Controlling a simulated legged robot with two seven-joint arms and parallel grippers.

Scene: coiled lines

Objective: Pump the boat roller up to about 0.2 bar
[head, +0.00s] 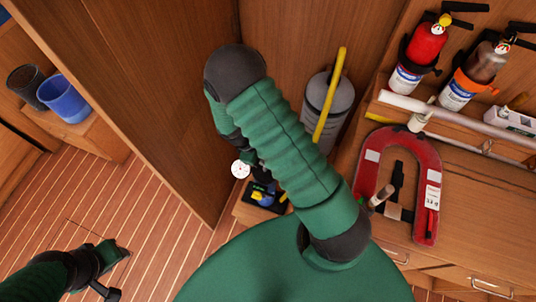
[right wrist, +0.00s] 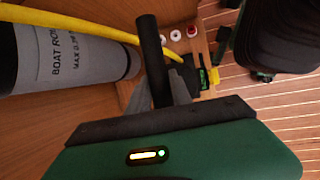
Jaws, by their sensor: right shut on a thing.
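The boat roller (head: 325,105) is a grey cylinder standing against the wood panel, with a yellow hose (head: 330,95) running over it. In the right wrist view the roller (right wrist: 70,55) shows part of its lettering, "BOAT RO" and "MAX 0.2". My right gripper (right wrist: 166,90) is shut on a black bar-like handle (right wrist: 151,45). The hose runs to a small dark unit (right wrist: 190,72) beyond the handle; blue and yellow parts (head: 264,193) show low in the head view. My arm hides much of the grip there. My left gripper (head: 112,270) is at lower left, away from the roller; its opening is unclear.
A white disc (head: 240,169) shows beside my right arm. A red horseshoe buoy (head: 428,165) and two extinguishers (head: 426,45) (head: 472,75) are at right. A blue bucket (head: 65,98) stands on a ledge at left. The plank floor (head: 110,205) there is mostly clear.

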